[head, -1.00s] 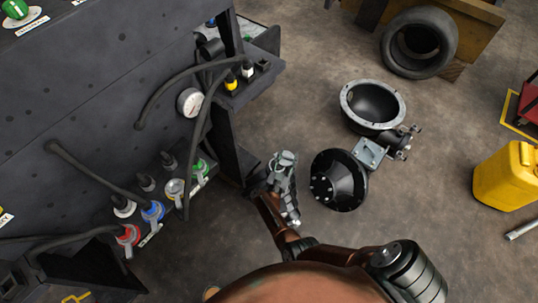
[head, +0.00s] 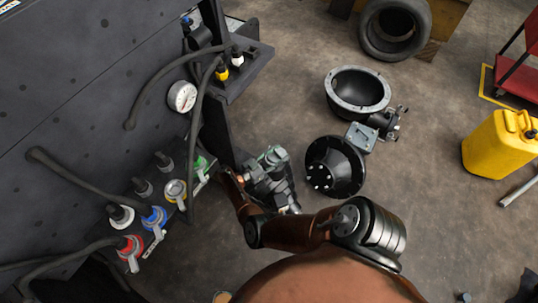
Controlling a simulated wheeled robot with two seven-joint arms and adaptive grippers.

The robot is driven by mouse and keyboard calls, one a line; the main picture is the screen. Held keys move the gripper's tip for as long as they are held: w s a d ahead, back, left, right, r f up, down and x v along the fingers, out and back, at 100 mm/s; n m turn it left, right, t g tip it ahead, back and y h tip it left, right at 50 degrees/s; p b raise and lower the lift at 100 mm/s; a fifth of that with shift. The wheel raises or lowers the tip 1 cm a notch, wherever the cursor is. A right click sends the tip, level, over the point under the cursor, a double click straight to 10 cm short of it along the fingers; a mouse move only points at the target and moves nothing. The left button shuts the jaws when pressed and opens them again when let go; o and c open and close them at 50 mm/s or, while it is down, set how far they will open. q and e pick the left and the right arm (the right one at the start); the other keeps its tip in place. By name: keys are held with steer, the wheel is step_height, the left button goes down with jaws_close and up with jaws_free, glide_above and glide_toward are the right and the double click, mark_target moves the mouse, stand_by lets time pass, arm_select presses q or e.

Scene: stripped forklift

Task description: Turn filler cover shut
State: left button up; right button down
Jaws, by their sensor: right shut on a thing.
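The filler (head: 338,105) is a round black bowl with a grey rim, open toward me, at the centre right. Its black round cover (head: 335,165) with bolts hangs open on a grey hinge plate (head: 361,136) below the bowl. My right gripper (head: 268,164) is left of the cover, with a gap between them in the picture. It is shut on a small grey-green piece (head: 272,154), whose shape is hard to make out. My left gripper is not in view.
A dark panel on the left carries a gauge (head: 182,97), hoses and several coloured couplings, such as a blue one (head: 154,217). A tyre (head: 393,28) lies at the back. A yellow canister (head: 499,144) stands right. The floor between is clear.

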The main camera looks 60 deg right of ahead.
mark_target(279, 153)
steer(key=shift+s+d+g, duration=0.1)
steer(key=shift+s+g, duration=0.1)
steer(key=shift+g, duration=0.1)
steer(key=c, duration=1.4)
jaws_free()
steer(key=shift+r, duration=0.1)
steer(key=o, duration=0.3)
steer(key=shift+w, duration=0.2)
step_height(279, 153, up, 10)
steer(key=shift+f, duration=0.1)
steer(key=shift+c, duration=0.2)
